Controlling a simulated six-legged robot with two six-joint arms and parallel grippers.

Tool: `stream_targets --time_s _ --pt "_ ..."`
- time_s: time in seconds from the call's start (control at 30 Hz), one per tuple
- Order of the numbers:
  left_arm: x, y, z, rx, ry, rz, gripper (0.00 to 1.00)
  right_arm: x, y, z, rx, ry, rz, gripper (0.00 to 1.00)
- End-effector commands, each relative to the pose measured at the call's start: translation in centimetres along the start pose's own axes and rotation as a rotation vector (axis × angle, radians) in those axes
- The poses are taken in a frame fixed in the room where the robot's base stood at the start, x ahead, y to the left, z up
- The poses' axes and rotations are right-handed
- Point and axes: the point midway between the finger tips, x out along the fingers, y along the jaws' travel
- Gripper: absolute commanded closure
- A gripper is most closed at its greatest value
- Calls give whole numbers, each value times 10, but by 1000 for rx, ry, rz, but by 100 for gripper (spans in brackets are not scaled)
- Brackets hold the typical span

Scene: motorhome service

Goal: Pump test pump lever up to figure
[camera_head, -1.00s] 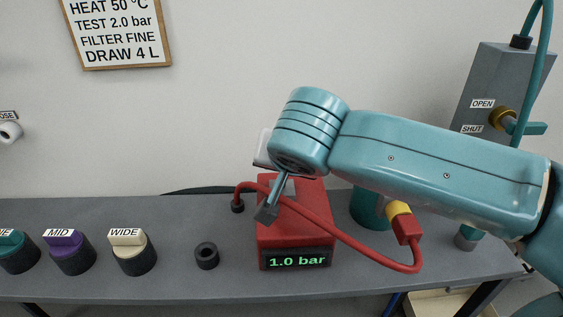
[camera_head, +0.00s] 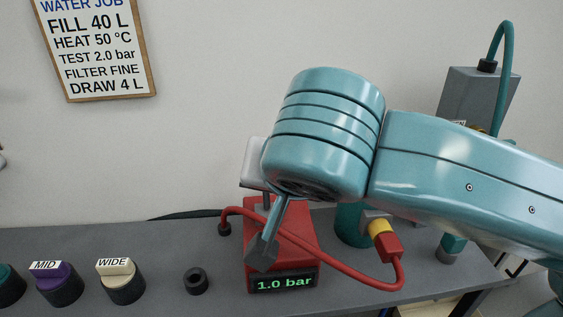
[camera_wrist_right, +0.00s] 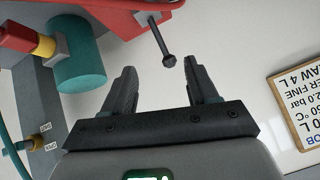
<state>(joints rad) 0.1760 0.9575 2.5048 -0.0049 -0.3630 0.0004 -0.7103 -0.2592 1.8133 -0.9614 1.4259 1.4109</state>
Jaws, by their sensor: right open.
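The red test pump (camera_head: 300,235) stands on the grey bench; its display reads 1.0 bar. In the right wrist view the red pump (camera_wrist_right: 120,15) is at the top, and a thin metal lever with a dark knob (camera_wrist_right: 168,60) sticks out from it. My right gripper (camera_wrist_right: 160,70) is open and empty. The knob shows between its fingertips, touching neither; I cannot tell the depth gap. My left gripper is not in view.
A red hose (camera_head: 345,268) loops from the bench to a yellow-collared connector beside a teal cylinder (camera_head: 350,225). MID (camera_head: 58,283) and WIDE (camera_head: 120,283) knobs and a black ring (camera_head: 196,281) stand left. A wall board (camera_head: 98,50) lists TEST 2.0 bar. A grey valve box (camera_head: 475,95) is at right.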

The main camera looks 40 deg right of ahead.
Motion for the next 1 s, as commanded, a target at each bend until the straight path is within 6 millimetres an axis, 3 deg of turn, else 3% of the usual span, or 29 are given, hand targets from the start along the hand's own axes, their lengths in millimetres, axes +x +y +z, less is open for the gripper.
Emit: stream_targets --time_s 0.1,0.3,1.0 --pt "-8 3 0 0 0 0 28 -27 -1 -2 -1 1 -6 42" --pt "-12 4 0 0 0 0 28 -47 0 0 1 0 -1 42" --pt "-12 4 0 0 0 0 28 -49 0 0 1 0 1 42"
